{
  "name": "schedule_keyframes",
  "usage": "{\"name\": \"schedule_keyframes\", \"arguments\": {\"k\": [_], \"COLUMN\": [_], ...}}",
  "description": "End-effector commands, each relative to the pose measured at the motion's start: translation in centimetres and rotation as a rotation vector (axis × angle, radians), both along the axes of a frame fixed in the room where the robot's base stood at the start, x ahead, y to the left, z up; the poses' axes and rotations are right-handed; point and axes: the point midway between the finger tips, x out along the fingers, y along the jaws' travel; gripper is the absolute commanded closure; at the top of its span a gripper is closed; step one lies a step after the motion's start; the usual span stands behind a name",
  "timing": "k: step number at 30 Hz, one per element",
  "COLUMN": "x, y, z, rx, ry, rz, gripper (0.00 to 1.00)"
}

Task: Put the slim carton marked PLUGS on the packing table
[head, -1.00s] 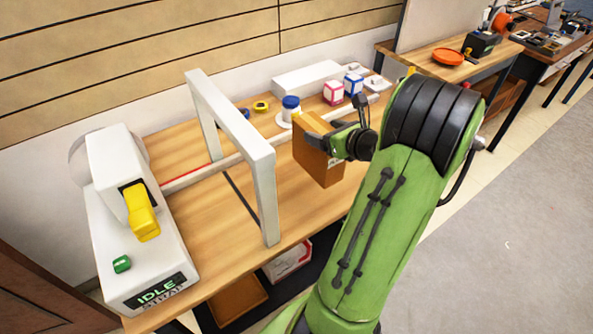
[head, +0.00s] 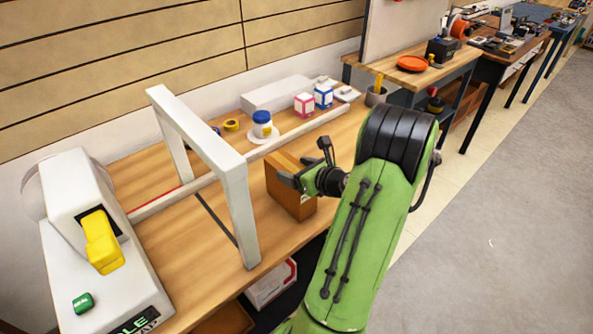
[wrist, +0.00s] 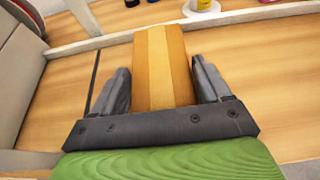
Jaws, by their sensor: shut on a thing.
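A slim brown carton (head: 285,192) with a lighter tape strip stands upright between the fingers of my gripper (head: 307,166). No marking on it is readable. In the wrist view the carton (wrist: 163,55) fills the gap between the two dark fingers of my gripper (wrist: 165,85). The carton is at the front edge of the wooden packing table (head: 190,245), on the near side of the long pale rail. I cannot tell whether its bottom touches the tabletop.
A white frame (head: 238,200) arches over the table left of the carton. A white machine (head: 80,255) with a yellow part stands farther left. Behind the rail (head: 300,133) are a blue-lidded jar (head: 262,125) and small pink (head: 304,104) and blue (head: 324,96) boxes.

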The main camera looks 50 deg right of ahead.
Motion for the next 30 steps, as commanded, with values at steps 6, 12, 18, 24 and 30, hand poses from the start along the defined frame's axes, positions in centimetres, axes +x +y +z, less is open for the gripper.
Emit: {"name": "schedule_keyframes", "arguments": {"k": [6, 12, 18, 24, 30], "x": [0.0, 0.0, -3.5, -8.2, -10.7], "y": [0.0, 0.0, 0.6, 1.7, 2.4], "z": [0.0, 0.2, 1.8, 3.9, 4.8], "rx": [0.001, 0.000, 0.002, 0.001, 0.000], "ry": [0.000, 0.000, 0.001, 0.000, 0.000], "rz": [0.000, 0.000, -0.009, -0.008, -0.002], "gripper": [0.00, 0.00, 0.00, 0.00, 0.00]}}
